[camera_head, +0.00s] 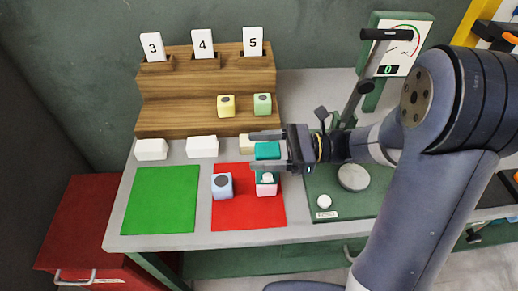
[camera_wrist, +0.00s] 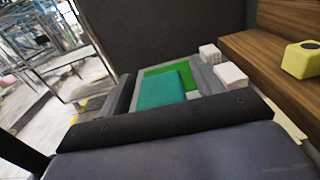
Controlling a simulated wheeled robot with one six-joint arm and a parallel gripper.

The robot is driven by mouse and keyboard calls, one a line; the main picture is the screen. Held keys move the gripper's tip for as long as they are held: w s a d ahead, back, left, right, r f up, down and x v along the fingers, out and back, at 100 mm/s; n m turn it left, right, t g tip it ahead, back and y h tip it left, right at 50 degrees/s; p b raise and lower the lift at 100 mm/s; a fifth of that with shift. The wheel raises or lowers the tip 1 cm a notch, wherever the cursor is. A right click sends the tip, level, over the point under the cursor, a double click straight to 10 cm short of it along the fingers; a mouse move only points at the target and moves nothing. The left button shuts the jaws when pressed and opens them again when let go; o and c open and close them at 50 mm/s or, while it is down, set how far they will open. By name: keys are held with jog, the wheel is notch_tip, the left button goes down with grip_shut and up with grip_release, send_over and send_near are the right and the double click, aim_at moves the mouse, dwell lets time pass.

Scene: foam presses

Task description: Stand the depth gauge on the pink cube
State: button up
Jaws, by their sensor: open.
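The teal depth gauge (camera_head: 267,151) is upright between the two fingers of my gripper (camera_head: 268,150). Its white lower part (camera_head: 267,178) shows below the near finger, over the pink cube (camera_head: 267,190). It appears to stand on the cube, but I cannot tell contact for certain. The pink cube is on the red mat (camera_head: 248,215), mostly covered from above. My gripper is open, with its fingers on either side of the gauge. In the wrist view the teal gauge (camera_wrist: 165,91) shows just beyond the dark gripper parts.
A blue cube (camera_head: 222,186) sits left of the pink one. The green mat (camera_head: 160,200) is clear. White blocks (camera_head: 202,146) line the wooden steps (camera_head: 180,83), which hold yellow (camera_head: 226,105) and green (camera_head: 262,104) cubes. A green press (camera_head: 345,203) stands right.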

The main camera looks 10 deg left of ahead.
jog(key=v, duration=1.1)
jog(key=shift+b, duration=0.45)
jog(key=shift+d, duration=0.15)
dwell(0.6)
